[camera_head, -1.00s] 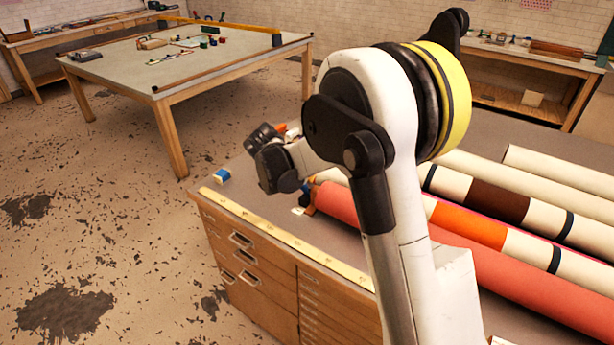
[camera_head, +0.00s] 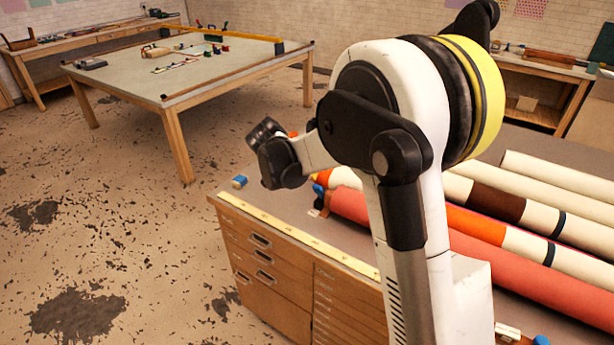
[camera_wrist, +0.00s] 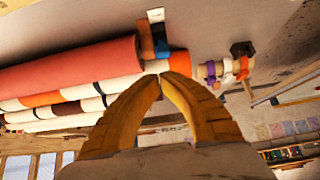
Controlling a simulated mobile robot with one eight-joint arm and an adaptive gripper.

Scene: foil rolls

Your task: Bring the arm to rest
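My arm (camera_head: 407,190) stands bent over the near cabinet in the head view, its dark wrist (camera_head: 277,158) reaching left above the cabinet top. My gripper (camera_wrist: 160,78) shows in the wrist view as two yellow curved fingers. Their tips meet or nearly meet, and nothing is visible held between them. The fingers are apart from the rolls, as far as I can tell. In the head view the fingers cannot be made out.
Several long rolls lie on the cabinet top (camera_head: 262,187), including a salmon roll (camera_head: 520,278) and a cream-and-orange roll (camera_head: 472,224). A small blue block (camera_head: 239,182) sits by the ruler strip (camera_head: 300,237). A large table (camera_head: 130,75) stands behind; floor is clear at left.

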